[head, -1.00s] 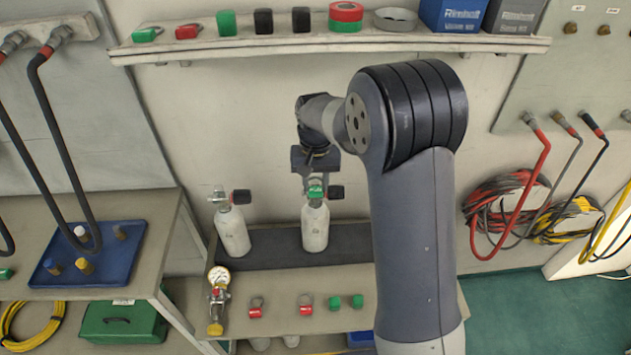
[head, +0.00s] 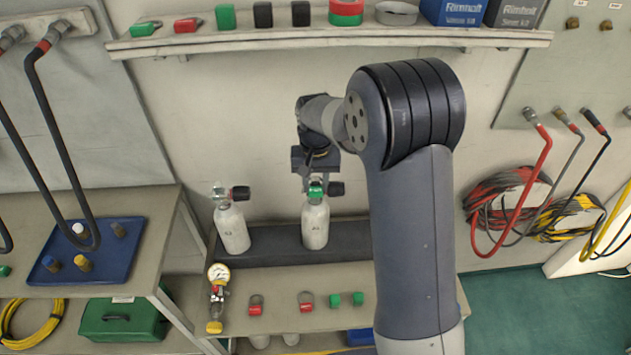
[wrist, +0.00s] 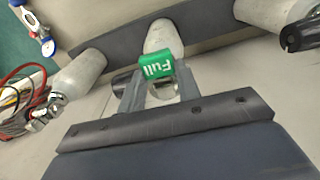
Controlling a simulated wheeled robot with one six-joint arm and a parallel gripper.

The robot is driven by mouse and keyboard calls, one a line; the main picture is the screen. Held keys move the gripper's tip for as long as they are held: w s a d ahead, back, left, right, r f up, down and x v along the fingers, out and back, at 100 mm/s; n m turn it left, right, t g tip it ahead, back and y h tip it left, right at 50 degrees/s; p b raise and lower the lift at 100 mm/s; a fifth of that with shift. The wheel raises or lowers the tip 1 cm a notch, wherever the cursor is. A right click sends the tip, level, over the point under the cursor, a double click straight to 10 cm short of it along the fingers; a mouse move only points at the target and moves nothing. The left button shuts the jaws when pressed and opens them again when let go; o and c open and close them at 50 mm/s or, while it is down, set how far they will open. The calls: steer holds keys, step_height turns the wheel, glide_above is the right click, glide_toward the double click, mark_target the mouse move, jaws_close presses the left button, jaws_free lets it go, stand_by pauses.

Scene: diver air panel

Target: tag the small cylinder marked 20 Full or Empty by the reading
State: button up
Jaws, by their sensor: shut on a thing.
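My gripper (head: 316,178) is shut on a green tag (wrist: 157,66) that reads "Full". It points down at the neck of a small white cylinder (head: 315,226) standing upright on the dark strip of the bench. The tag shows at this cylinder's valve in the head view (head: 316,190). I cannot tell whether it hangs on the valve. The cylinder's rounded top (wrist: 163,36) shows beyond the tag in the wrist view. Another white cylinder (head: 232,230) stands to its left. A further one (wrist: 82,78) shows at left in the wrist view. The cylinder markings are too small to read.
A shelf (head: 330,42) with tags and boxes runs above. A blue tray (head: 87,255) is at left.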

steer(key=shift+f+b, duration=0.3)
steer(key=shift+f, duration=0.2)
stand_by(0.3)
steer(key=o, duration=1)
steer(key=shift+o, duration=0.2)
steer(key=shift+r, duration=0.1)
step_height(320, 180, up, 7)
steer(key=shift+r+b, duration=0.2)
steer(key=shift+b, duration=0.35)
steer(key=shift+f, duration=0.1)
step_height(320, 180, down, 7)
steer(key=shift+f+p, duration=0.1)
steer(key=shift+p, duration=0.6)
steer(key=shift+r, duration=0.4)
steer(key=shift+s, duration=0.1)
